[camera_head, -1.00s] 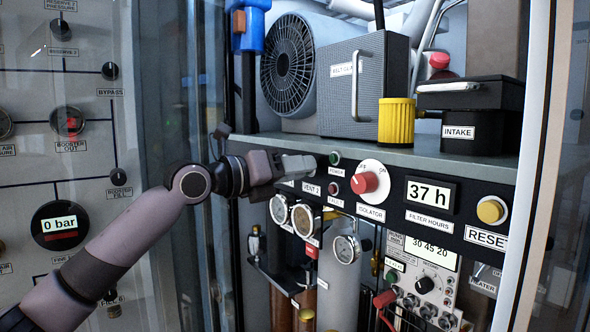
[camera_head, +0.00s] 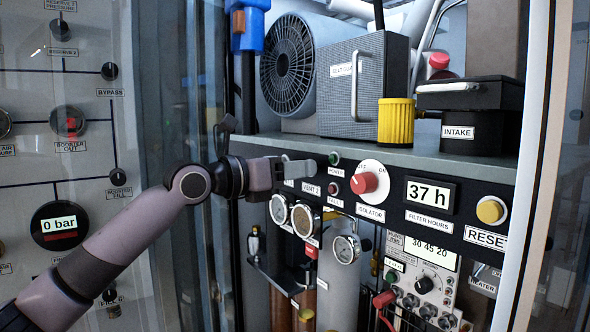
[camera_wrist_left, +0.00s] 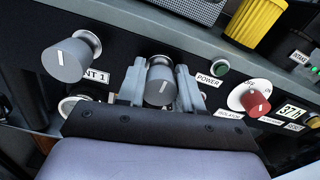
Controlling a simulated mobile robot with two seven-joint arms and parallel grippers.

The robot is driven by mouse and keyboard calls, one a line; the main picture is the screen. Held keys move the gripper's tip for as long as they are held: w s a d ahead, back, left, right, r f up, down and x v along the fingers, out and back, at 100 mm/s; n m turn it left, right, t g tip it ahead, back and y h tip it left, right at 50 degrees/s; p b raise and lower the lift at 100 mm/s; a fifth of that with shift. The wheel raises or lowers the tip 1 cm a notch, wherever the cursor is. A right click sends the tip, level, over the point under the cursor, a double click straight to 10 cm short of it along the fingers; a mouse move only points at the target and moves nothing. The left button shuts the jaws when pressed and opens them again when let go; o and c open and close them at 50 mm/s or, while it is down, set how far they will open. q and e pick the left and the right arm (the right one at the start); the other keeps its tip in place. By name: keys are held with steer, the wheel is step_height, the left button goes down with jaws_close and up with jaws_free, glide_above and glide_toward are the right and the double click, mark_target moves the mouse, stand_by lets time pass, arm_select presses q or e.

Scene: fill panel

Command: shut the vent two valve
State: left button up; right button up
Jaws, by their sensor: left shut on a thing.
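My left gripper (camera_wrist_left: 163,86) is shut on this knob, one finger on each side. In the head view my left gripper (camera_head: 297,170) is at the dark panel, just above the VENT 2 label (camera_head: 311,188); there it hides the knob. A second grey knob (camera_wrist_left: 72,60), beside the VENT 1 label, stands free to the left. My right gripper is not in view.
Right of the gripper are the green power lamp (camera_head: 334,159), the red isolator knob (camera_head: 364,183) and the filter-hours display (camera_head: 430,195). Gauges (camera_head: 304,220) hang below. A shelf (camera_head: 400,156) with a yellow filter (camera_head: 397,122) juts out above.

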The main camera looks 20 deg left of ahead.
arm_select(q)
steer(key=shift+f, duration=0.15)
steer(key=o, duration=1)
steer(key=b+v, duration=0.2)
steer(key=v, duration=0.5)
steer(key=shift+s, duration=0.1)
